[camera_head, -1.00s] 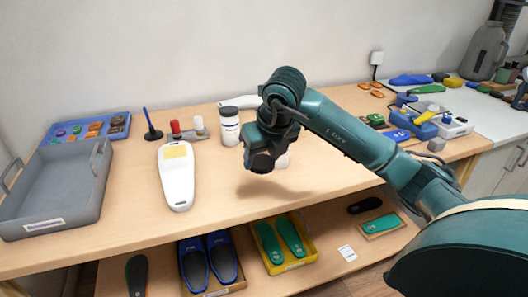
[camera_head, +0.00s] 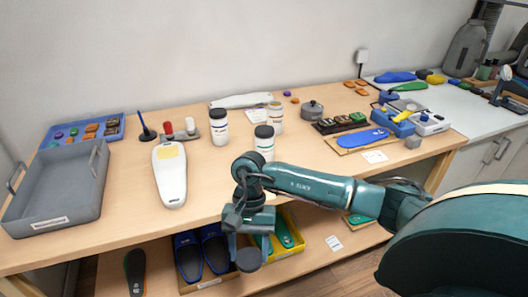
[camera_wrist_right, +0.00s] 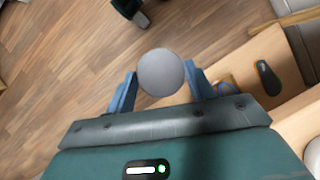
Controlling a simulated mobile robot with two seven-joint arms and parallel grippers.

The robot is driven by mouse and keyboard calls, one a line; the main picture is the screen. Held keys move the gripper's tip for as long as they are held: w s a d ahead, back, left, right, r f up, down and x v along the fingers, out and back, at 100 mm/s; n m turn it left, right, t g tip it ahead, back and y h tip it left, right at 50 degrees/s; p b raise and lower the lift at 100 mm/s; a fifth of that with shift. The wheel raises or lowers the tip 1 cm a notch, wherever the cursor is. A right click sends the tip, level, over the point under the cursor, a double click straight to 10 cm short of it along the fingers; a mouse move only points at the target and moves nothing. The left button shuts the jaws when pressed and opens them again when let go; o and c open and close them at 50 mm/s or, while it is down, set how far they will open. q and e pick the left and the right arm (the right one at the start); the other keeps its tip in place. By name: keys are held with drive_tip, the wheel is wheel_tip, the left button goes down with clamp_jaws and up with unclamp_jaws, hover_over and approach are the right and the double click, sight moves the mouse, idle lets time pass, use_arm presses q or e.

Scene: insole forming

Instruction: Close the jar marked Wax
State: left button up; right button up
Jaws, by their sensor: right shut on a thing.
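My right gripper (camera_head: 249,248) is shut on a round dark grey lid (camera_wrist_right: 161,73). The lid also shows at the fingertips in the head view (camera_head: 249,260). It is in front of the table's front edge, over the lower shelf, apart from the jars. My left gripper is out of view.
A white foot-shaped device (camera_head: 170,185) and a grey tray (camera_head: 85,212) are on the left. A grey pot (camera_head: 312,110) and a blue insole (camera_head: 364,138) are on the right. The lower shelf holds blue insoles (camera_head: 190,258). The table's front middle is mostly clear.

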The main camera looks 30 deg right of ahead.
sight(251, 269)
drive_tip(key=s+f+n+h, duration=0.1)
drive_tip(key=n, duration=0.1)
drive_tip(key=s+a+f+n+h, duration=0.1)
drive_tip(key=n, duration=0.2)
drive_tip(key=s+f+n+g, duration=0.1)
drive_tip(key=n, duration=0.1)
drive_tip(key=shift+s+a+f+n+h, duration=0.2)
drive_tip(key=shift+s+n+h, duration=0.1)
drive_tip(key=shift+s+h, duration=0.1)
